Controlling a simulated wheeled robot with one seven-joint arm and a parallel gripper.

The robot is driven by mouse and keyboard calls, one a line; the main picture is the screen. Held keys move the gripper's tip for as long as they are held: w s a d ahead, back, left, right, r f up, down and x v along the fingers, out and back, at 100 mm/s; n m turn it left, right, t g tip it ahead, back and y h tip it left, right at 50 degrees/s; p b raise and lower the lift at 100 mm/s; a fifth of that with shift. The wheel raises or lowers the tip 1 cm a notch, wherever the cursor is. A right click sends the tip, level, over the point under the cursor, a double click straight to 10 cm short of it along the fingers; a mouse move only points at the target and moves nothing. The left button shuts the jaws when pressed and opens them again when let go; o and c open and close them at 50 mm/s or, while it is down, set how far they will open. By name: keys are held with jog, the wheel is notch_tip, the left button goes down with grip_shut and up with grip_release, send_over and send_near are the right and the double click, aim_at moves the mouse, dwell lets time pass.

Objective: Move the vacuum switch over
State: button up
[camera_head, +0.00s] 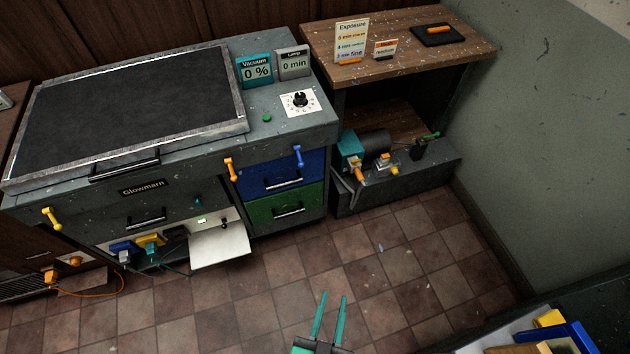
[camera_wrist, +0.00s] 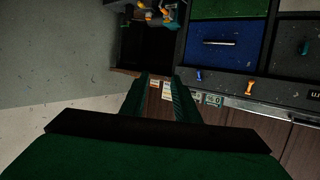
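A teal vacuum display (camera_head: 256,69) reading 0 % stands on the back right of the grey Glowmarn cabinet (camera_head: 143,188). I cannot tell for sure which control is the vacuum switch. A small teal knob (camera_head: 197,201) sits on the cabinet front, and a small dark switch (camera_head: 224,222) shows near the white flap. A teal pump-like unit (camera_head: 350,150) stands on the low shelf at the right. My gripper (camera_head: 332,297) is open and empty over the floor, well apart from the cabinet. In the wrist view its fingers (camera_wrist: 160,80) are spread with a clear gap.
A white flap (camera_head: 220,246) juts out low from the cabinet front. Blue (camera_head: 270,174) and green (camera_head: 285,208) drawers are shut; orange and blue levers stick out above them. A wooden shelf unit (camera_head: 400,45) stands right. The tiled floor (camera_head: 400,260) between is clear.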

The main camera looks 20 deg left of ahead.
jog(key=w+a+f+y, duration=0.1)
jog(key=w+a+f, duration=0.25)
jog(key=w, duration=0.55)
jog(key=n+g+y, duration=0.3)
jog(key=n+y, duration=0.3)
jog(key=n, duration=0.1)
send_near(302, 167)
jog(key=w, duration=0.1)
jog(key=x, duration=0.7)
jog(key=shift+w+a+f, duration=0.1)
jog(key=shift+a+f, duration=0.1)
jog(key=shift+a, duration=0.05)
jog(key=shift+w+a+f, duration=0.15)
jog(key=shift+w, duration=0.15)
jog(key=shift+c, duration=0.3)
jog(key=shift+s, duration=0.1)
jog(key=c, duration=0.5)
